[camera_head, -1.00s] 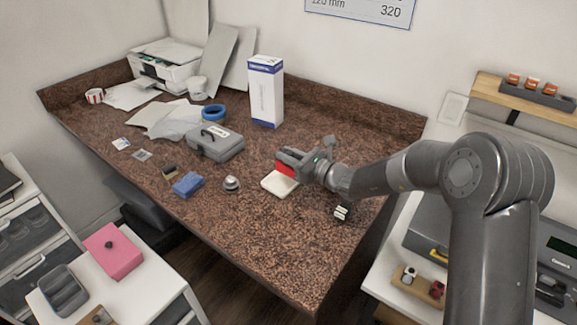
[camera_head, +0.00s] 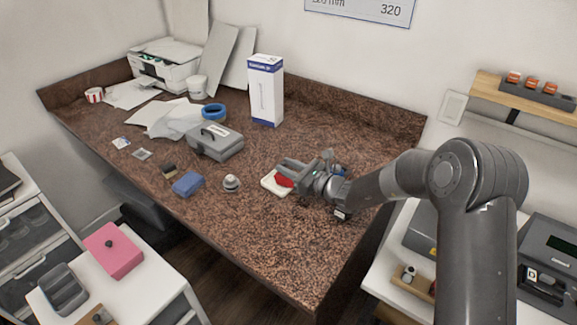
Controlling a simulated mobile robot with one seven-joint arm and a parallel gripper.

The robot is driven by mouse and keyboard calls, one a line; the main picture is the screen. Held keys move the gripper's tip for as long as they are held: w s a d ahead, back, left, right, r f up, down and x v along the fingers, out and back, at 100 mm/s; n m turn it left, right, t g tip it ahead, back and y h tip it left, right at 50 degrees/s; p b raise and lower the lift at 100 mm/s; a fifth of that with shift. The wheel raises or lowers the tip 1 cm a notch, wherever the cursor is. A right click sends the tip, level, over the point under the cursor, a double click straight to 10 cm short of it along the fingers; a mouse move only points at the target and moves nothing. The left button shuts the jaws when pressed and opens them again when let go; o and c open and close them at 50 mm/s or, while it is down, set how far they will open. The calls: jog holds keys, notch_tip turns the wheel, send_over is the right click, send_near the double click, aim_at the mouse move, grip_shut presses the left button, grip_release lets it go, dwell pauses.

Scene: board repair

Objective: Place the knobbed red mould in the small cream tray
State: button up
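The small cream tray (camera_head: 268,187) lies on the brown speckled worktop, right of the middle. The red mould (camera_head: 284,181) rests at the tray's right side, partly covered by my gripper; I cannot make out its knob. My gripper (camera_head: 284,168) is just above and beside the mould, reaching in from the right. Its two fingers show apart, with the red mould below them rather than between them. Whether a finger still touches the mould is hard to tell at this size.
A silver knobbed weight (camera_head: 231,183) and a blue block (camera_head: 187,184) lie left of the tray. A grey case (camera_head: 216,142) and a tall white-blue box (camera_head: 266,90) stand behind. A small black-and-white item (camera_head: 342,214) lies under my arm. The worktop's front is clear.

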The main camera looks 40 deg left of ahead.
jog(key=shift+o, duration=1.3)
jog(key=shift+r, duration=0.1)
jog(key=shift+r, duration=0.25)
jog(key=d, duration=1.2)
jog(key=shift+r, duration=0.1)
